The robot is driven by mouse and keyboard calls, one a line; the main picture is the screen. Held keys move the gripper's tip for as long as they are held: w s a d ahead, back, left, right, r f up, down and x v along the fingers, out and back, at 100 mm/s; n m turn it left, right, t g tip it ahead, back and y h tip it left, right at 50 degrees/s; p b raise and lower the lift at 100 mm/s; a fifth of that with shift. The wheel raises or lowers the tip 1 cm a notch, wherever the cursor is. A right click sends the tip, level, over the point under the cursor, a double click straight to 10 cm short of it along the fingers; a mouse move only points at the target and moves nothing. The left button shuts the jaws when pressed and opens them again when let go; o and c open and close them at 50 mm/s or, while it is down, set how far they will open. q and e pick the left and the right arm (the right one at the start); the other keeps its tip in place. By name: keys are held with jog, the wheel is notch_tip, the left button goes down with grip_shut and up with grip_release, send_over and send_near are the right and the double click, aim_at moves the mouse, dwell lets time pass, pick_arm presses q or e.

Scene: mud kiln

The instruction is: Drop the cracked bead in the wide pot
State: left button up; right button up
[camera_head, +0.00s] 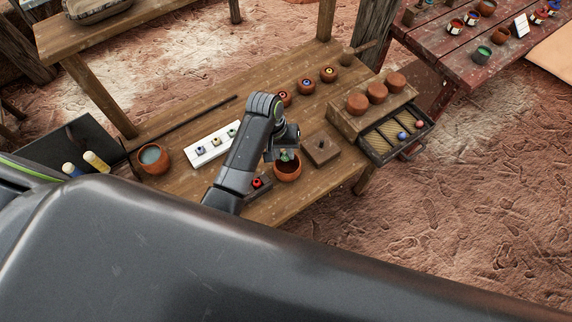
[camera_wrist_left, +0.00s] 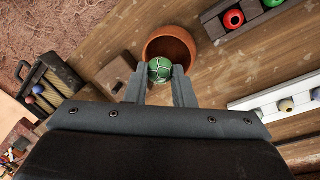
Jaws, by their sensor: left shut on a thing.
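The cracked bead (camera_wrist_left: 159,70) is green with pale crack lines and sits between the fingertips of my left gripper (camera_wrist_left: 160,79). My left gripper (camera_head: 287,153) is shut on it. The wide pot (camera_wrist_left: 178,36) is a round terracotta vessel with an open mouth. In the head view the pot (camera_head: 287,174) stands on the wooden table below my left gripper. In the wrist view the bead overlaps the near part of the pot's mouth. The height between bead and rim is hard to tell. My right gripper is not in view.
A wooden block (camera_head: 320,149) stands right of the pot. A dark tray with a red bead (camera_head: 257,183) lies left of it. A white bead tray (camera_head: 209,146), a water bowl (camera_head: 151,157), small pots (camera_head: 308,86) and an open drawer (camera_head: 408,145) are around.

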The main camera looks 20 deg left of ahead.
pick_arm(q)
jog(key=shift+x, duration=0.85)
jog(key=shift+a, duration=0.2)
jog(key=o, duration=1)
jog(key=shift+o, duration=0.2)
jog(key=shift+r, duration=0.1)
